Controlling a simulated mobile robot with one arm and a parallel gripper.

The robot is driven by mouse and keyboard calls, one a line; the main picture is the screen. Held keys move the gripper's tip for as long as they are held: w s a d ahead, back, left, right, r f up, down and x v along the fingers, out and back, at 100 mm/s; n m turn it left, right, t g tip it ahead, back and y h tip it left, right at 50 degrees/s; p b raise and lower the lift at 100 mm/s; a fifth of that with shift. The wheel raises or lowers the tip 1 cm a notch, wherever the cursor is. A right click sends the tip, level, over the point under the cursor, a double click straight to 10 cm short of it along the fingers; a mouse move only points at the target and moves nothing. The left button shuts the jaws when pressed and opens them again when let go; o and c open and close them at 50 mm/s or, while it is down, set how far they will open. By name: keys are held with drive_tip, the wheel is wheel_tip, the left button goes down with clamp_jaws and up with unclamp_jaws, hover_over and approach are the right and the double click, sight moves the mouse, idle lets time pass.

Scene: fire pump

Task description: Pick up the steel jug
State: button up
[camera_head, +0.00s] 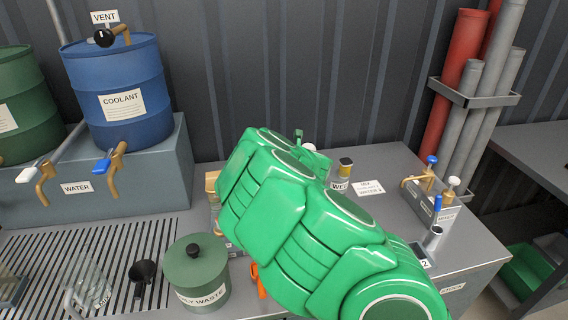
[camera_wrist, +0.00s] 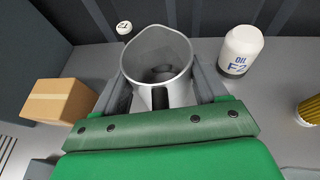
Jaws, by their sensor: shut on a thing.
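The steel jug (camera_wrist: 138,91) shows in the wrist view, seen from above into its open mouth, with a dark handle toward me. In the head view my green arm covers the middle of the picture and hides the jug and the gripper. I cannot tell whether the jug's base touches the bench.
In the wrist view a white oil bottle (camera_wrist: 241,50) stands right of the jug and a cardboard-coloured box (camera_wrist: 60,101) lies left. In the head view, an oily waste bin (camera_head: 196,268), a glass jug (camera_head: 90,278) and a blue coolant drum (camera_head: 118,88) stand left.

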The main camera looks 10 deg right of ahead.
drive_tip(key=shift+r, duration=2.35)
